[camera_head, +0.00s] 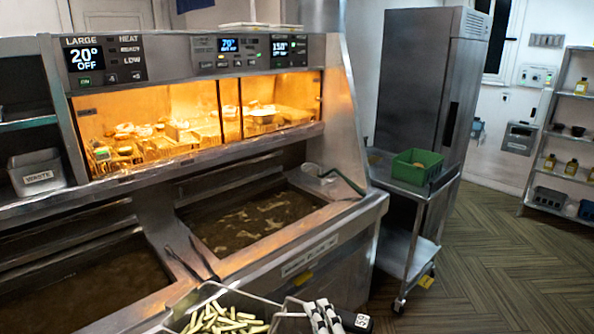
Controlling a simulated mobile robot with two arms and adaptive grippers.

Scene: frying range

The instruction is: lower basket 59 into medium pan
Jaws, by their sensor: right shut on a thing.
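Basket 59 (236,297), a wire basket holding several pale fries, is at the bottom edge of the head view. Its lower part is cut off by the frame. A black tag (357,321) reading 59 shows to its right. My right gripper (322,316), black and white, is shut on the basket's handle between the basket and the tag. The medium pan (268,240) is the right-hand vat, beyond the basket, with dark oil and some pale patches on it. The basket is outside the pan, on its near side. My left gripper is not in view.
A larger vat (80,285) of dark oil lies to the left. Two dark slender shapes (192,263) are near the divider. A lit warming shelf (190,135) stands behind. A steel cart (410,181) with a green bin (417,167) stands right; floor there is clear.

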